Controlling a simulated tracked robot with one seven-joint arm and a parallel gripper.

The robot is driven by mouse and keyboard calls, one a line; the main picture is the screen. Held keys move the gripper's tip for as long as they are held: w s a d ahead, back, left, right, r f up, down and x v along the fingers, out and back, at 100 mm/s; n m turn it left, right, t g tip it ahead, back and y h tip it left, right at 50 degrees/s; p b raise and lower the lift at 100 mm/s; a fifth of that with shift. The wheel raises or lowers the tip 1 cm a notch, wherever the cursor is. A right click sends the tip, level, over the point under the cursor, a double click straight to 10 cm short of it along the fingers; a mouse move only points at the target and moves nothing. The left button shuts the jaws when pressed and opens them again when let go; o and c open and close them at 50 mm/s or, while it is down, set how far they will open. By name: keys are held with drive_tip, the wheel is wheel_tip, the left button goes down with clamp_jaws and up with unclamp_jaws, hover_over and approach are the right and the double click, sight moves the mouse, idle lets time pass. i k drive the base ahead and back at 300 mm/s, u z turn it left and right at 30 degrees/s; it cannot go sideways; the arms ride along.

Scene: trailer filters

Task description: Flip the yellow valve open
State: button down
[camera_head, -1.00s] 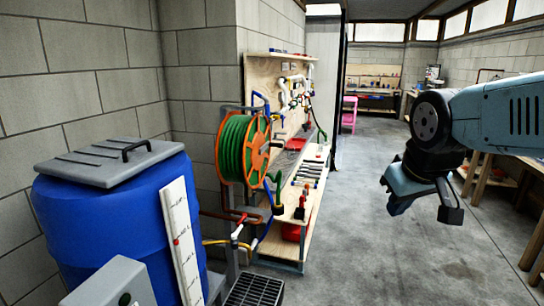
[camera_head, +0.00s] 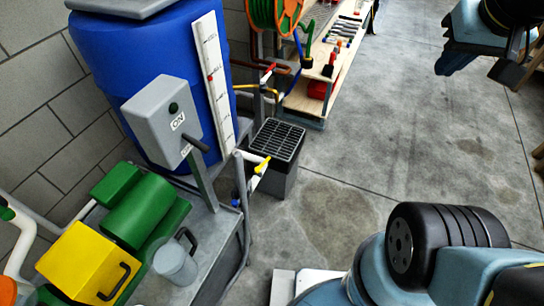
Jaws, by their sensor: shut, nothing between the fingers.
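The yellow valve (camera_head: 262,164) is a small yellow lever on a white and grey pipe end. It sits beside the black-grated drain box, right of the blue barrel and near the picture's middle. Its exact turn is too small to tell. My gripper (camera_head: 449,62) is at the upper right, partly cut off by the top edge. It is shut and holds nothing. It is well to the right of the valve and apart from it.
A blue barrel (camera_head: 170,80) stands behind a grey switch box (camera_head: 160,115). A yellow and green pump unit (camera_head: 85,265) and a clear jug (camera_head: 176,262) are at lower left. A grated box (camera_head: 277,140) stands behind the valve. The floor to the right is clear.

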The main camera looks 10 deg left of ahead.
sight(257, 169)
drive_tip(key=k, duration=1.05)
drive_tip(key=u, duration=0.6)
drive_tip(key=i, duration=0.85)
